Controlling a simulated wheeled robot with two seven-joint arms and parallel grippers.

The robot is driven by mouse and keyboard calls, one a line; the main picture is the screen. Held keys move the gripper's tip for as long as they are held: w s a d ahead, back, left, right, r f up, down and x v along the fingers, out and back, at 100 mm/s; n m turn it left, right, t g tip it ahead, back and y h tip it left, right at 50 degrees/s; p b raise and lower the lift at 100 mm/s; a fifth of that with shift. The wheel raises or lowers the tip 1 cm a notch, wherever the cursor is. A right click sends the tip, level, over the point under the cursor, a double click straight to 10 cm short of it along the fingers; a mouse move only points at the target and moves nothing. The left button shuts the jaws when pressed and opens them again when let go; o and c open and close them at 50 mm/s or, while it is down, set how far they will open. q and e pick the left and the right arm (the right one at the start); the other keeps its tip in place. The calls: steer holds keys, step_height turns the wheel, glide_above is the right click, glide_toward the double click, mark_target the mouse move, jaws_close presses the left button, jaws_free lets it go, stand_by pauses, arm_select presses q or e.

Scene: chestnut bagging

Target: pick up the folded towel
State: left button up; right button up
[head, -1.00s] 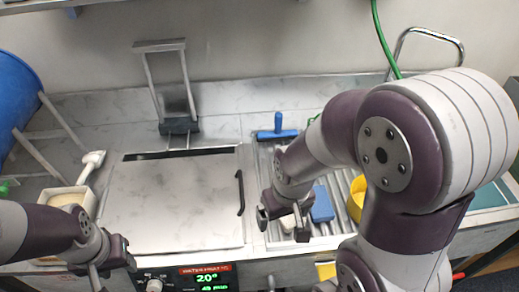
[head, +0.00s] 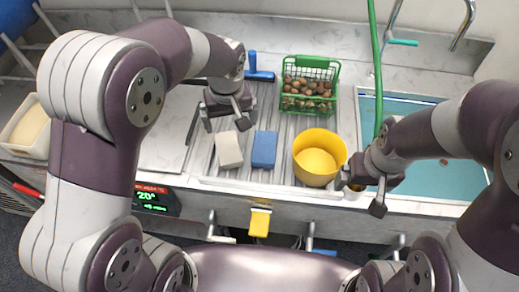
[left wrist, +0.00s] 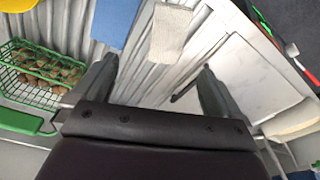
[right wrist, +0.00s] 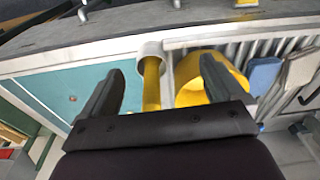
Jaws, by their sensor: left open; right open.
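A folded off-white towel (head: 229,149) lies on the ribbed drainboard, just left of a blue block (head: 264,149). In the left wrist view the towel (left wrist: 170,33) looks pale and textured, beyond the fingertips near the top edge. My left gripper (head: 227,118) is open and empty, just behind the towel and apart from it in the head view. My right gripper (head: 360,195) is open by the sink's front edge, right of the yellow bowl (head: 319,172). In the right wrist view, a yellow item in a white round holder (right wrist: 152,75) shows between its fingers.
A green basket of chestnuts (head: 310,88) stands behind the bowl. A blue-handled tool (head: 260,75) lies behind my left gripper. A green hose (head: 374,60) hangs by the sink (head: 440,180). A yellow cloth (head: 260,222) hangs at the front; a cream bin (head: 25,130) stands left.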

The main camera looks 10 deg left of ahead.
arm_select(q)
glide_above(228, 147)
steer(key=f, duration=0.3)
steer(key=s+f, duration=0.1)
steer(key=shift+a+f, duration=0.3)
steer(key=shift+f, duration=0.05)
steer(key=f, duration=0.2)
steer(key=d+f+p, duration=0.1)
steer(key=shift+w+d+f, duration=0.1)
steer(key=shift+w+f, duration=0.15)
steer(key=shift+w, duration=0.1)
steer(key=f, duration=0.2)
steer(key=a+f, duration=0.1)
steer(key=f, duration=0.1)
steer(key=shift+w+f+p, duration=0.1)
steer(key=shift+p, duration=0.2)
steer(key=shift+w+d+f, duration=0.1)
steer(key=shift+f, duration=0.15)
steer(key=shift+d, duration=0.15)
arm_select(e)
steer(key=shift+a+r, duration=0.75)
steer(key=shift+r, duration=0.15)
arm_select(q)
steer(key=c, duration=1.1)
steer(key=shift+c, duration=0.2)
steer(key=shift+r, duration=0.15)
